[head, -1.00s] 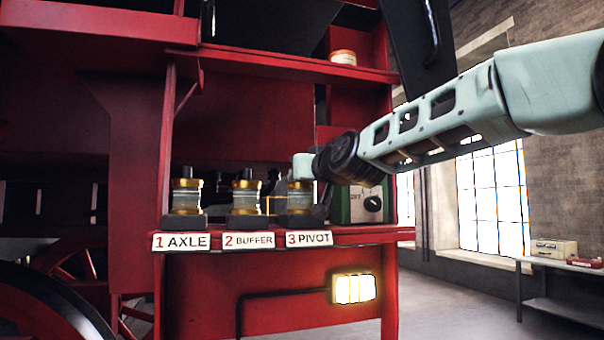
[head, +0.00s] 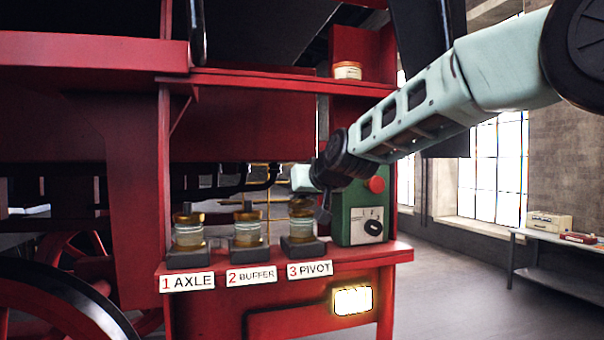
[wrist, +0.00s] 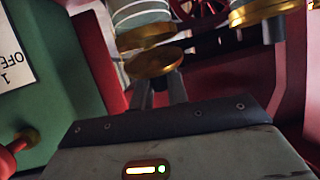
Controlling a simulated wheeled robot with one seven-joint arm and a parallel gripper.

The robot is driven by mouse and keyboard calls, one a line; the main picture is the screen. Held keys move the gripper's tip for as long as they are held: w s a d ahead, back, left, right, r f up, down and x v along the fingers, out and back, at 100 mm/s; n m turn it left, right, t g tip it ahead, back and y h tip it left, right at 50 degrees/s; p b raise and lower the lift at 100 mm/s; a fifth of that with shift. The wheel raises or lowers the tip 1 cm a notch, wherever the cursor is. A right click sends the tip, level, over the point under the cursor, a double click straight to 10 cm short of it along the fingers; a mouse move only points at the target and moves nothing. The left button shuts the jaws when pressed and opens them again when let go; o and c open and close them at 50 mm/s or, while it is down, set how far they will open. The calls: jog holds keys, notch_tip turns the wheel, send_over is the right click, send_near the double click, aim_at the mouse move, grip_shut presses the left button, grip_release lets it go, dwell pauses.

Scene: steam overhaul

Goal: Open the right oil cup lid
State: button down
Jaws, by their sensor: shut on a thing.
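The right oil cup (head: 302,226) is a glass cup with brass parts. It stands on a dark base behind the "3 PIVOT" label (head: 310,269). Its brass lid (wrist: 155,64) is at my fingertips in the wrist view, where the picture is turned over. A narrow dark gap shows between the lid and the cup's brass rim (wrist: 145,36), at least on one side. The fingers hide the lid's knob.
The "1 AXLE" cup (head: 188,233) and "2 BUFFER" cup (head: 248,230) stand to the left with lids on. A green control box (head: 361,212) with a red button stands close on the right. A red shelf (head: 290,82) runs above.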

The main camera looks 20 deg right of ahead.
jog(key=g+p, duration=0.1)
jog(key=w+r+g+p, duration=0.1)
jog(key=shift+w+g+p, duration=0.15)
jog(key=shift+g+p, duration=0.25)
jog(key=shift+w+m+g+h, duration=0.2)
jog(key=shift+w+g, duration=0.3)
jog(key=shift+g, duration=0.6)
jog(key=shift+w+m+g+h, duration=0.15)
jog(key=shift+w+g, duration=0.3)
jog(key=shift+g, duration=0.65)
jog(key=c, duration=1.4)
grip_release()
jog(key=shift+c, duration=0.2)
jog(key=shift+r, duration=0.15)
jog(key=b+v, duration=0.1)
jog(key=v, duration=1.6)
jog(key=shift+d+r, duration=0.15)
jog(key=shift+r, duration=0.05)
jog(key=shift+o, duration=0.4)
jog(key=shift+w, duration=0.15)
